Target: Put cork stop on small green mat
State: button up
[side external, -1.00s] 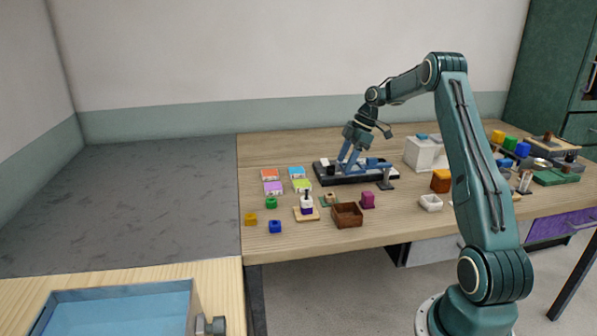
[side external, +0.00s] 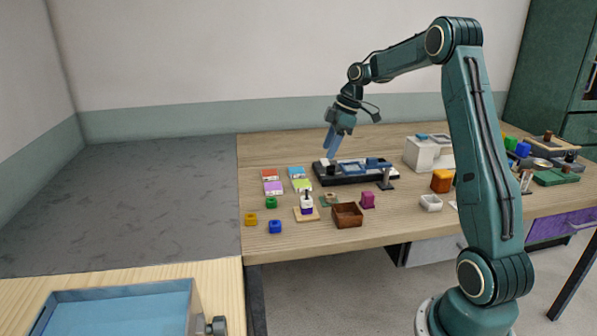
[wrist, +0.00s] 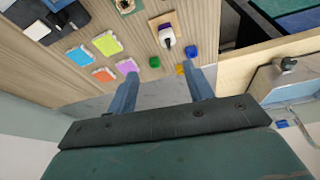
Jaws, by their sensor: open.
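A small green mat (side external: 322,204) lies on the table between the white bottle-like piece and the brown box. A small tan round piece (side external: 330,197), which looks like the cork stop, appears to rest on it; the detail is tiny. Both are cut by the top edge of the wrist view, where the tan piece (wrist: 126,4) seems to lie within the mat's outline. My gripper (side external: 331,155) is open and empty, above the table behind the mat and apart from it. In the wrist view, its two blue fingers (wrist: 161,72) are spread with nothing held between them.
A brown open box (side external: 347,215) and a magenta block (side external: 367,200) stand right of the mat. A white bottle-like piece (side external: 306,203) stands on a wooden base to the left. Coloured tiles (side external: 273,187) and a black tray (side external: 350,177) lie behind.

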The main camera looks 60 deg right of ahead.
jog(key=s+a+r+m+h, duration=0.15)
jog(key=s+a+r, duration=0.35)
jog(key=a, duration=0.5)
jog(key=s+a+r+m, duration=0.2)
jog(key=s+a+r, duration=0.25)
jog(key=a, duration=0.55)
jog(key=s+a+f+m+t, duration=0.1)
jog(key=s+a+m, duration=0.1)
jog(key=s, duration=0.6)
jog(key=s+a+f+m+t, duration=0.1)
jog(key=s+a+m, duration=0.1)
jog(key=s+a, duration=0.3)
jog(key=s+h, duration=0.1)
jog(key=s, duration=0.1)
jog(key=shift+s+a+f, duration=0.15)
jog(key=shift+s+f, duration=0.05)
jog(key=shift+s, duration=0.15)
